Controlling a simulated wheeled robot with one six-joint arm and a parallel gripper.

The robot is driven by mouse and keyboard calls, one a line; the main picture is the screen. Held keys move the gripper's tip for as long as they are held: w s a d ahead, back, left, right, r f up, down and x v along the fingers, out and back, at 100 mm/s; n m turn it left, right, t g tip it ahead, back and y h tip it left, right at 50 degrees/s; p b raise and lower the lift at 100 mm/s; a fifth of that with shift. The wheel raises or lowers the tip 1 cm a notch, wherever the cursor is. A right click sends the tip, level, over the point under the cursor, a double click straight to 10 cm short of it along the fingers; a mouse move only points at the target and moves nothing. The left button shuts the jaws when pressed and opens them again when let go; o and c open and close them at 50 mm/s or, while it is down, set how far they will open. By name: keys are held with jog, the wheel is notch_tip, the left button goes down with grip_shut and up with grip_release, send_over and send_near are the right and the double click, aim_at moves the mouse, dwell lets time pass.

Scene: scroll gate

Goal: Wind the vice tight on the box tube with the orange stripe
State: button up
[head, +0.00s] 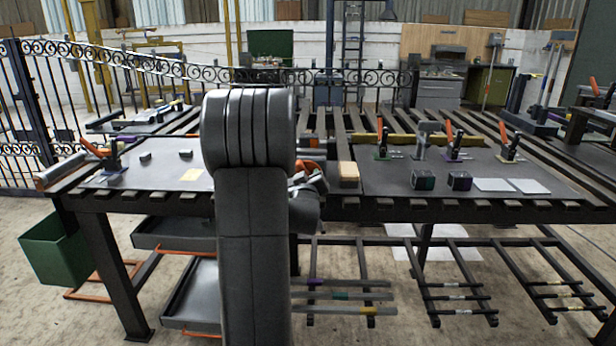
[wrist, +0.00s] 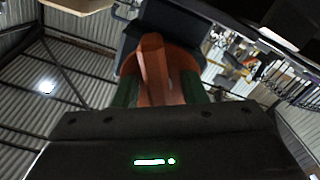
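My gripper (wrist: 158,92) shows in the wrist view as two dark green fingers. An orange handle (wrist: 152,65) with a raised bar on a rounded base fills the space between them, and I see no clear gap. A dark blue-grey body (wrist: 132,38) lies behind the handle; it looks like the vice. In the head view my arm covers the middle of the bench, and only a bit of orange (head: 309,167) shows beside it. The vice jaws and a box tube with an orange stripe are not clearly visible.
The slatted bench (head: 440,209) carries several orange-handled clamps (head: 506,145), two dark cubes (head: 459,181) and a tan block (head: 348,173). Striped tubes (head: 345,296) lie on a lower rack. A scroll gate (head: 25,120) stands behind.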

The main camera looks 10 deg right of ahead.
jog(key=shift+w, duration=0.15)
jog(key=shift+c, duration=0.5)
grip_shut()
jog(key=shift+f+b, duration=0.1)
jog(key=shift+b, duration=0.35)
jog(key=shift+f+m+b, duration=0.1)
jog(key=shift+m+b, duration=0.3)
jog(key=m+b, duration=0.2)
jog(key=shift+b, duration=0.4)
jog(key=shift+a+m+b, duration=0.1)
jog(key=shift+m+b, duration=1.8)
